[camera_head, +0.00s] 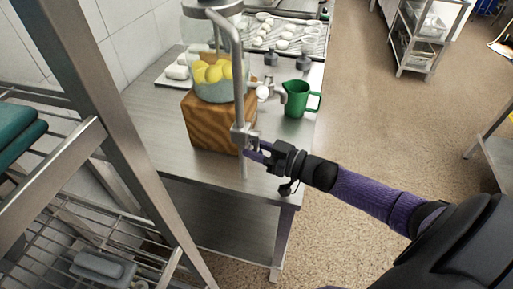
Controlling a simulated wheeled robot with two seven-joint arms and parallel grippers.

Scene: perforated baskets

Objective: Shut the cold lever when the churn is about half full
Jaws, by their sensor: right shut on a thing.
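An upright metal pipe (239,95), bent at its top, stands at the near side of the steel table. A small metal fitting (243,135) sits low on it. My right gripper (257,149) reaches in from the right and is shut at this fitting. The part between its fingers is too small to make out, and I cannot tell whether it is the cold lever. I see nothing that is clearly a churn, and no water level shows. My left gripper is not in view.
A glass dispenser (213,88) with lemons stands on a wooden block (213,129) behind the pipe. A green jug (297,100) stands near the table's right edge. A tray (286,36) of pale pieces lies farther back. A wire rack (65,222) is at the near left.

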